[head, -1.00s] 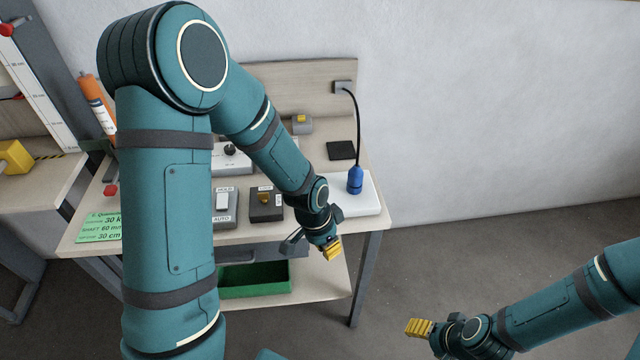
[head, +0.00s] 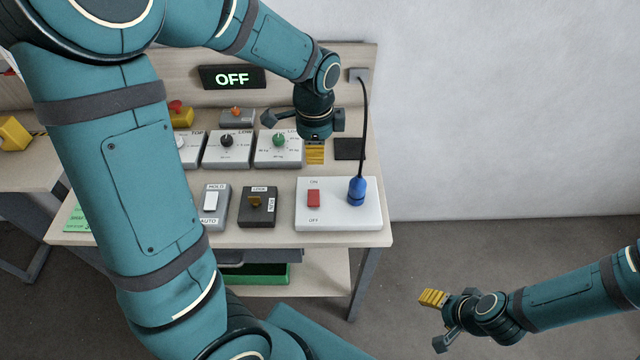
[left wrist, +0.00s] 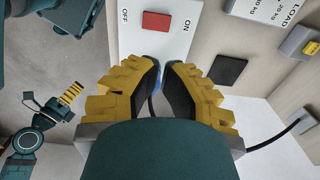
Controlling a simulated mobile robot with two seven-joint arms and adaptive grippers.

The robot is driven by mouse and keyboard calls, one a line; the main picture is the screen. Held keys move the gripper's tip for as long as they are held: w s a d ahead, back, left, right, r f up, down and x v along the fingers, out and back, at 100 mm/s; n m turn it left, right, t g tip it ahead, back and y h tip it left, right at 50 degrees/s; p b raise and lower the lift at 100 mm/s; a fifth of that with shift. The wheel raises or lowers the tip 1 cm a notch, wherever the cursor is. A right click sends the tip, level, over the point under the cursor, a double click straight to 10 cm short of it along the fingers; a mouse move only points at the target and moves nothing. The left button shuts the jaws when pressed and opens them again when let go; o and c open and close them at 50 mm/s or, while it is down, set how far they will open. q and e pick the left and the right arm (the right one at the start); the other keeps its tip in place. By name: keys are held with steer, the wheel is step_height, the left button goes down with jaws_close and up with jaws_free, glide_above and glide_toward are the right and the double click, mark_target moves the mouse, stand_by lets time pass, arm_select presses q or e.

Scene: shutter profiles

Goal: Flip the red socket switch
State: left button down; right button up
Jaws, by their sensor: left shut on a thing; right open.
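The red switch (head: 313,198) sits on the left part of a white socket box (head: 335,222), between an ON label at the back and an OFF label at the front. The switch also shows in the left wrist view (left wrist: 157,22). A blue plug (head: 357,192) stands upright on the box, right of the switch. My left gripper (head: 315,156) points down behind the switch, apart from it in the picture. Its fingers are closed together, with no held thing to be made out. The plug shows partly behind the fingertips in the wrist view. My right gripper (head: 433,298) is open, away from the table.
A black display (head: 232,77) reads OFF. A black cable (head: 366,120) runs from the plug to a wall outlet (head: 358,74), right of my left gripper. Knob boxes (head: 279,150), a lock switch (head: 257,205) and a HOLD/AUTO switch (head: 212,205) stand to the left. A black pad (head: 349,148) lies behind the socket.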

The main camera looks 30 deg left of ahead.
mark_target(315, 195)
arm_select(q)
step_height(315, 195, down, 14)
steer(key=shift+b, duration=1.25)
arm_select(e)
steer(key=shift+s+f, duration=0.3)
steer(key=shift+f, duration=0.3)
steer(key=shift+s+f, duration=0.25)
steer(key=shift+f, duration=0.35)
